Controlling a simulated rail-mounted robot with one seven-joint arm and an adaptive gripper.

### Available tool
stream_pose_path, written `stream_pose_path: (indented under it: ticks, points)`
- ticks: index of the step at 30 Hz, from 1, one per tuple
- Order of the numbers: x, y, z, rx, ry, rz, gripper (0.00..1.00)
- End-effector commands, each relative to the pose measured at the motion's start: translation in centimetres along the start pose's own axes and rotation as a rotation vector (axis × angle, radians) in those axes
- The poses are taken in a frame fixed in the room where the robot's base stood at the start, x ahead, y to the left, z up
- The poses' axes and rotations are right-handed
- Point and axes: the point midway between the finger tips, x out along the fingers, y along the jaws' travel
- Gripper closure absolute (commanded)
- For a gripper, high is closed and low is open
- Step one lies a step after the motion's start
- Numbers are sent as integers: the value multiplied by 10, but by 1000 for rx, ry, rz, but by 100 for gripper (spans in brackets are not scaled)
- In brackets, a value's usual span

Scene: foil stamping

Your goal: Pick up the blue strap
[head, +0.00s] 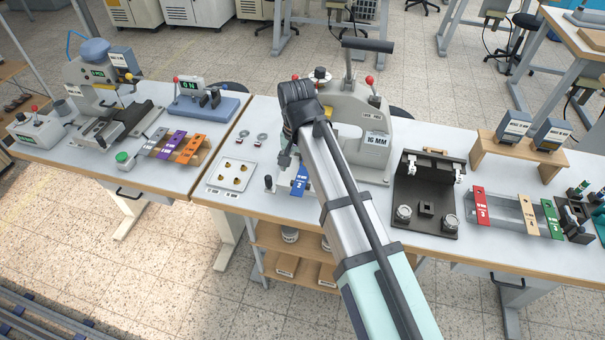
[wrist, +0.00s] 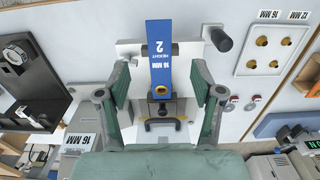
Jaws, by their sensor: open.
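The blue strap (head: 300,179) lies at the front of the grey press (head: 375,142) in the head view, partly hidden behind my arm. My gripper (wrist: 159,82) is open, with one green finger to the left of the strap and one to the right. There is a gap on both sides, and nothing is held. In the head view my gripper is mostly hidden by the arm.
A white tray with brass pieces (head: 233,176) is left of the strap, with a dark knob (head: 268,182) between them. Purple (head: 171,144) and orange (head: 190,149) straps lie on the left table. A black fixture (head: 427,200) and a red strap (head: 481,205) are to the right.

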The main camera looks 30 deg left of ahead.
Motion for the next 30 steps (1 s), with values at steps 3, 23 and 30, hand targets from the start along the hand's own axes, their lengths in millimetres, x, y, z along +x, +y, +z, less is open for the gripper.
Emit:
stream_pose_path:
  ticks: [3,23,30]
  points:
    - [12,0,0,0,-1,0,33]
    - [63,1,-1,0,-1,1,33]
    - [72,1,-2,0,1,0,33]
